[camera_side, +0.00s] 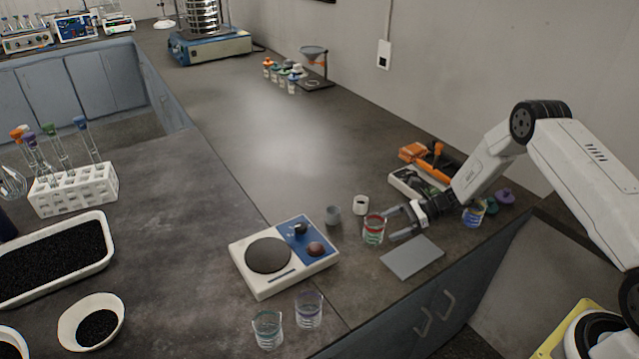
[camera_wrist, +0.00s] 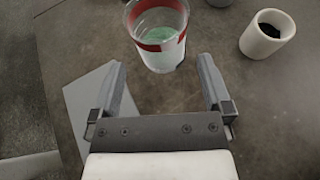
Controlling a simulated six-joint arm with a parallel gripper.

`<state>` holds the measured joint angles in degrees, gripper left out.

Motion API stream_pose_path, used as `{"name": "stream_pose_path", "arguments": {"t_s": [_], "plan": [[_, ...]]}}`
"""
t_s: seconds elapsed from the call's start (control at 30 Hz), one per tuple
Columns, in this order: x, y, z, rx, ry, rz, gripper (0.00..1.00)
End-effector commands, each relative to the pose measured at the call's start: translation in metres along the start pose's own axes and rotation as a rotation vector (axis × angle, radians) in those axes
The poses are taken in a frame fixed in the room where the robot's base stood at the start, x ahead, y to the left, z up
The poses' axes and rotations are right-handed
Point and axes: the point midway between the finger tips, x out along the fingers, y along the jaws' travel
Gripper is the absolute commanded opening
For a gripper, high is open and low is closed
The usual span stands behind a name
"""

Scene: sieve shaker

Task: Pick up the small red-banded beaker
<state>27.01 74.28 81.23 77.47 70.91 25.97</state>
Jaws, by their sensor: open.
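The small red-banded beaker (camera_side: 374,229) stands upright on the dark counter, right of the hotplate. It has a red band and green-tinted contents or markings. In the wrist view the beaker (camera_wrist: 158,36) is just ahead of my fingertips, roughly centred between them, with its top cut off by the frame edge. My gripper (camera_side: 395,222) is open and empty, low over the counter on the beaker's right side. In the wrist view my gripper (camera_wrist: 162,62) shows both fingers spread apart. A gap seems to remain between the fingertips and the beaker.
A white cup (camera_side: 360,205) and a grey cup (camera_side: 333,215) stand behind the beaker. A grey plate (camera_side: 412,257) lies in front of my gripper. The hotplate (camera_side: 284,256) is to the left, with two glass beakers (camera_side: 308,309) in front.

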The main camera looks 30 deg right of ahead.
Motion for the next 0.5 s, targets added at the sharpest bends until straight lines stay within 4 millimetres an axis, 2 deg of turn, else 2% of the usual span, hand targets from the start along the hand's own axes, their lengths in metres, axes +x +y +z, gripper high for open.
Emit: {"name": "stream_pose_path", "arguments": {"t_s": [0.27,0.5], "plan": [[0.007,0.000,0.000,0.000,0.000,0.001,1.00],[0.033,-0.001,-0.001,-0.001,0.000,0.002,1.00]]}}
